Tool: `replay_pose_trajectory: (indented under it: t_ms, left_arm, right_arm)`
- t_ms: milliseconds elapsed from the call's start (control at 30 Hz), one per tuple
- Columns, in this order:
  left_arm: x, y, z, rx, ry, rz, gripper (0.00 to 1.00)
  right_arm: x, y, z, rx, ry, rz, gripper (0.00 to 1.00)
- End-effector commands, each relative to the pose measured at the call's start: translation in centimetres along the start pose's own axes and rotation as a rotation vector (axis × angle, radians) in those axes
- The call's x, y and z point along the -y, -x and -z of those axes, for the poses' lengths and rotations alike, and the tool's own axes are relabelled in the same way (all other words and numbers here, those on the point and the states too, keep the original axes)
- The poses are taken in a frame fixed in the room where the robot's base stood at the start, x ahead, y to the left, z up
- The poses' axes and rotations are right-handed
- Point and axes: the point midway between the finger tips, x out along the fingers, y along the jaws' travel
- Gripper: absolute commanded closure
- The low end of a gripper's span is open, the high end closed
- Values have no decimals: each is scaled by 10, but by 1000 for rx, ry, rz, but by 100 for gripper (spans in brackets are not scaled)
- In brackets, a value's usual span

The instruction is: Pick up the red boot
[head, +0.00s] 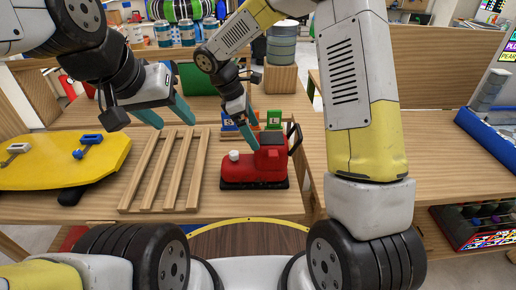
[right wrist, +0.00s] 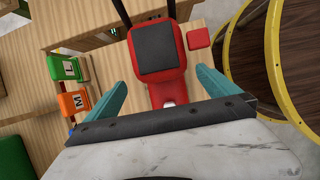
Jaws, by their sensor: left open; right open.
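The red boot (head: 250,171), a boot-like red object with a black sole, a white knob at its left end and black loops at its right end, rests on the wooden table. My right gripper (head: 253,134) is open just above its taller right part. In the right wrist view the boot (right wrist: 161,50), with a black square pad, shows between the open fingers (right wrist: 157,66), with gaps at both sides. I cannot tell how low the fingertips reach. My left gripper (head: 168,111) is open and empty above the slatted rack, left of the boot.
A wooden slatted rack (head: 145,178) lies left of the boot, beside a yellow board (head: 60,163). Green and orange lettered blocks stand behind the boot; they also show in the right wrist view (right wrist: 68,85). A blue tray (head: 480,135) stands at the far right. The right tabletop is mostly clear.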

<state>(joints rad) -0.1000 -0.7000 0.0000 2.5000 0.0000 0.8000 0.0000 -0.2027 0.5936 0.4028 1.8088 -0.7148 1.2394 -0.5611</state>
Motion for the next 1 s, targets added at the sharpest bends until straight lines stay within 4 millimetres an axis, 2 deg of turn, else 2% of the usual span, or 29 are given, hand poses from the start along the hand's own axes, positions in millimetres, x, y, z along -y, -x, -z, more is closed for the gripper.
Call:
replay_pose_trajectory:
  t_ms: [33,133,467,733,1000]
  left_arm:
    - [0,0,0,0,0,0,48]
    - [0,0,0,0,0,0,48]
    - [0,0,0,0,0,0,48]
    - [0,0,0,0,0,0,48]
    - [0,0,0,0,0,0,48]
  right_arm:
    - [1,-11,-1,3,1,4,0]
    - [1,-28,-1,1,0,4,0]
    - [1,-52,0,1,-2,2,0]
    - [2,-90,1,0,-3,3,0]
    - [1,-94,1,-1,-4,-1,2]
